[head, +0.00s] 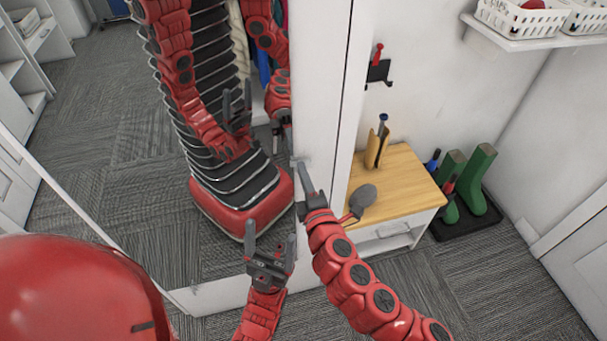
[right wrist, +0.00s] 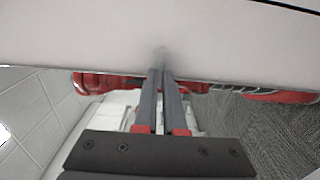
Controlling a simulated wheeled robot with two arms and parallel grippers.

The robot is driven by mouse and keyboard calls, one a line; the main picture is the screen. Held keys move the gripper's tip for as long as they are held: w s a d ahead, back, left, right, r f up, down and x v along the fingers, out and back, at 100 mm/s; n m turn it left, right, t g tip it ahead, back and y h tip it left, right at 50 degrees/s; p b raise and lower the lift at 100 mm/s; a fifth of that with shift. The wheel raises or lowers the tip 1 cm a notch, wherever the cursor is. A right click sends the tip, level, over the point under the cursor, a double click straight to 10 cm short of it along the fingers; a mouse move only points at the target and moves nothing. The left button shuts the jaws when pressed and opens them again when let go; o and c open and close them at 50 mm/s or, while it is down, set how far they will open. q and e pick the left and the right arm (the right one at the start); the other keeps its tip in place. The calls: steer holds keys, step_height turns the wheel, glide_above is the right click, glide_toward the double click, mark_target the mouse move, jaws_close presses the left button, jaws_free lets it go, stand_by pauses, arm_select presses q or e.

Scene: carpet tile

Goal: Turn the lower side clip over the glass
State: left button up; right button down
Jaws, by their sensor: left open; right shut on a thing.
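The tall mirror glass (head: 140,215) stands at left in the head view and reflects my red body and arms. Its right edge meets a white panel (head: 322,90). My right gripper (head: 299,168) is at this edge, fingers shut on the lower side clip, which the fingers mostly hide. In the right wrist view, the shut fingertips (right wrist: 162,72) meet the border between white panel and glass. A small, blurred grey shape (right wrist: 162,55) shows just beyond them, probably the clip; its turn cannot be told. My left gripper (head: 270,238) is open and empty, low in front of the mirror.
Green boots (head: 478,180) stand on a black tray (head: 470,222). White baskets (head: 522,18) sit on a wall shelf. Carpet (head: 500,290) is clear at lower right.

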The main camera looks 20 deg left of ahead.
stand_by(0.4)
steer(key=c, duration=1)
jaws_free()
steer(key=p+v, duration=0.3)
steer(key=v, duration=1.4)
steer(key=shift+s+d+p, duration=0.2)
steer(key=shift+p, duration=0.15)
